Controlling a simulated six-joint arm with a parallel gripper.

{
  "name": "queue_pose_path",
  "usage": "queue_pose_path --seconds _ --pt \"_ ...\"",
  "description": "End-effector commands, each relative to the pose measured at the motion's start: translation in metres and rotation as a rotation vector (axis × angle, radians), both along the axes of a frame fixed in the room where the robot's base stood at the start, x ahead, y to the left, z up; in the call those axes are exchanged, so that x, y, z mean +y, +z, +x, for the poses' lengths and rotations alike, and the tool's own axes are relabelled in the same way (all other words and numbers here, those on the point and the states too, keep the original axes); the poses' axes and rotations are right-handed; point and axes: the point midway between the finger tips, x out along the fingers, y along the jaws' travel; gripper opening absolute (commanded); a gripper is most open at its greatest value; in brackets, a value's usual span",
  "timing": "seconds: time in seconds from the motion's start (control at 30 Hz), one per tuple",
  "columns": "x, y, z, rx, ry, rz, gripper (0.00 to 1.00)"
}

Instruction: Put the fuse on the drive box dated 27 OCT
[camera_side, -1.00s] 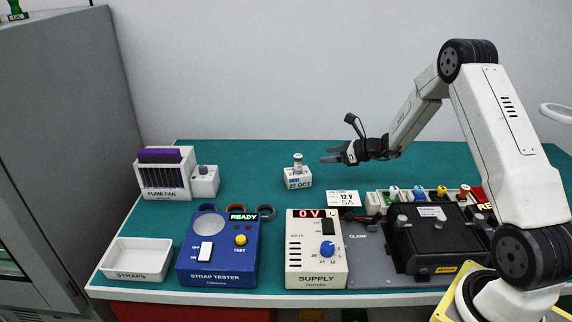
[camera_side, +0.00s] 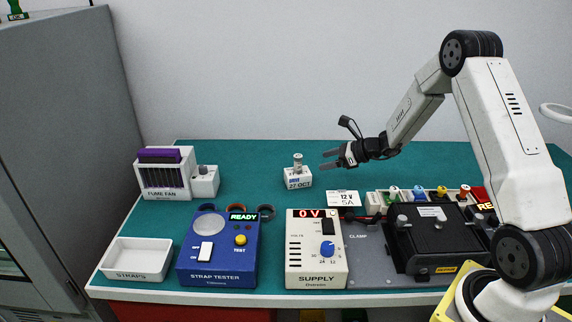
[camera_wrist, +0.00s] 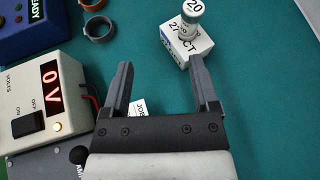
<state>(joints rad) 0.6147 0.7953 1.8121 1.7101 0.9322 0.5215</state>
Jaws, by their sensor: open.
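The white drive box (camera_side: 298,181) marked 27 OCT stands on the green mat behind the supply, and it also shows at the top of the wrist view (camera_wrist: 203,45). A small pale cylinder with grey ends, apparently the fuse (camera_side: 298,162), stands upright on its top. In the wrist view this cylinder (camera_wrist: 190,20) carries a label reading 20. My gripper (camera_side: 326,160) is open and empty, just right of the cylinder and apart from it. In the wrist view the box lies beyond my right fingertip, with the gap between the fingers (camera_wrist: 160,66) over bare mat.
A supply (camera_side: 315,263) reading 0 V and a blue strap tester (camera_side: 222,262) reading READY stand in front. A fume fan (camera_side: 166,178) is at left, above an empty straps tray (camera_side: 135,273). A 12 V 5A card (camera_side: 343,198) lies beside the black clamp unit (camera_side: 437,240). The mat behind is clear.

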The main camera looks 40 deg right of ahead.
Motion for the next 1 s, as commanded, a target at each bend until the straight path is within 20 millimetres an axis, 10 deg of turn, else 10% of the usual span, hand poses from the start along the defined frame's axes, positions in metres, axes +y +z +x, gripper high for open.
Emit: queue_pose_path --seconds 0.5,1.0 --pt "0.129 0.007 -0.092 0.090 0.791 -0.604 0.77" --pt "0.172 0.022 -0.187 -0.104 1.622 -1.273 0.77"
